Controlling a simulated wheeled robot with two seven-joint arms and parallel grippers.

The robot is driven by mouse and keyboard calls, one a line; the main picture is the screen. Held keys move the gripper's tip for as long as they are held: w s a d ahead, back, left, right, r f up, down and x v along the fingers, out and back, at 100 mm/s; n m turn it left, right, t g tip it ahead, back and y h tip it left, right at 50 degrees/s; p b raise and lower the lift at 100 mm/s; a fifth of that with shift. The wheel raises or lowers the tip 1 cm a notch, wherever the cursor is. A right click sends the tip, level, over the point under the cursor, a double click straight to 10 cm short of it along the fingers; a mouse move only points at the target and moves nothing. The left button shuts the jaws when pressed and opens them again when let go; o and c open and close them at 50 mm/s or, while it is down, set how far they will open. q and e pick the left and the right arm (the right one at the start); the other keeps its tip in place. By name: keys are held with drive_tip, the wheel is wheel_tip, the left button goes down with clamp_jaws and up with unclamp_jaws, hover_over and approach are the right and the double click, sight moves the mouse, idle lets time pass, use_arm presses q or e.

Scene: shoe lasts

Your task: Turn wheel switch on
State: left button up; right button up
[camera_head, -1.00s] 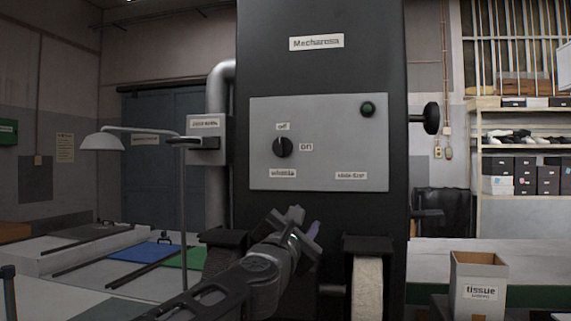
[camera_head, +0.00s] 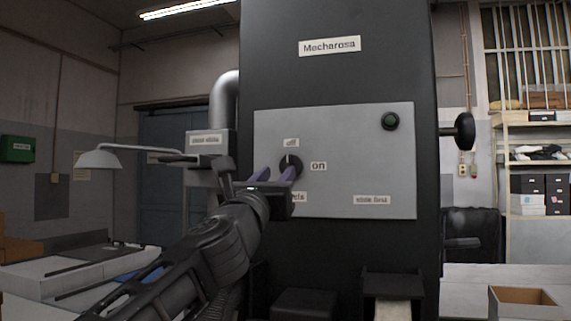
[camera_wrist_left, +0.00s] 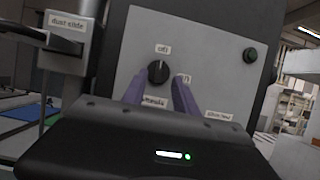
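The wheel switch (camera_head: 291,164) is a round black knob on the grey panel (camera_head: 345,150) of the black machine. Its white mark points up toward the "off" label (camera_head: 291,142); the "on" label (camera_head: 318,166) is to its right. My left gripper (camera_head: 274,174) is in front of the panel, just left of and below the knob, with its two purple fingers apart and nothing between them. In the left wrist view the knob (camera_wrist_left: 158,72) shows beyond and between the fingertips (camera_wrist_left: 157,80), seemingly without contact. The lower "wheels" label is partly hidden by the gripper. My right gripper is not in view.
A green button (camera_head: 390,121) is at the panel's upper right. A black side knob (camera_head: 464,131) sticks out at the machine's right. A cardboard box (camera_head: 525,303) is at lower right.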

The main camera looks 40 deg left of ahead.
sight(288, 162)
use_arm(q)
drive_tip(key=p+x, duration=0.2)
drive_tip(key=x, duration=0.4)
drive_tip(key=shift+w+a, duration=0.15)
drive_tip(key=shift+w, duration=0.2)
drive_tip(key=shift+c, duration=0.5)
clamp_jaws()
